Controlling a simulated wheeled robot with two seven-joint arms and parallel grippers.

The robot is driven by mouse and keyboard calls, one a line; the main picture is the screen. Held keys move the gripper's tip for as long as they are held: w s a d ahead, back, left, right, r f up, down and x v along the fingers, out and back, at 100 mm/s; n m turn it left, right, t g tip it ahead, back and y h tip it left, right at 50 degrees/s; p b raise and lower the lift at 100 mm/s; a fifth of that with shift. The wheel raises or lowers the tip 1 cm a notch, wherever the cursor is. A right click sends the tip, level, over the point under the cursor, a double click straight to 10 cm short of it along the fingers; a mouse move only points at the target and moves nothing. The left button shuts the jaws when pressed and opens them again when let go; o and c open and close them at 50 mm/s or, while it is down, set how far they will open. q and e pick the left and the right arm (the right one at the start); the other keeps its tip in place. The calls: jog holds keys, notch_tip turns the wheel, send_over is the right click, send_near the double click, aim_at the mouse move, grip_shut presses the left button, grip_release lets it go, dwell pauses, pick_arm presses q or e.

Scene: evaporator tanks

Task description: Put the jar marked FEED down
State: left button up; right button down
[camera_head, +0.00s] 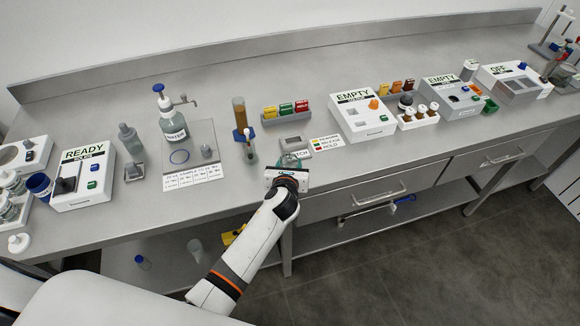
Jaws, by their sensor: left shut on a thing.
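My left gripper (287,172) is at the front edge of the steel bench, in the middle of the view, with its arm coming up from below. It is shut on a small clear glass jar (290,160), of which only the upper part shows past the gripper. No FEED marking can be read on it from here. The gripper's fingers and the jar's base are hidden by the wrist, so I cannot tell whether the jar touches the bench. My right gripper is not in view.
Near the jar are a small grey device (291,142) and a card reading REMAKE, RELEASE, HOLD (326,144). Left stand a tall brown cylinder (240,115), a WATER bottle (172,122) on a marked mat (205,135) and a READY station (84,178). EMPTY stations (360,112) stand right.

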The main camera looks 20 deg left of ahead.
pick_arm(q)
jog(key=shift+f, duration=0.45)
jog(key=shift+f, duration=0.1)
jog(key=o, duration=1.1)
jog(key=shift+f, duration=0.1)
jog(key=shift+s+r, duration=0.2)
jog(key=shift+r, duration=0.05)
jog(key=v, duration=1.1)
jog(key=shift+s, duration=0.3)
jog(key=shift+d, duration=0.1)
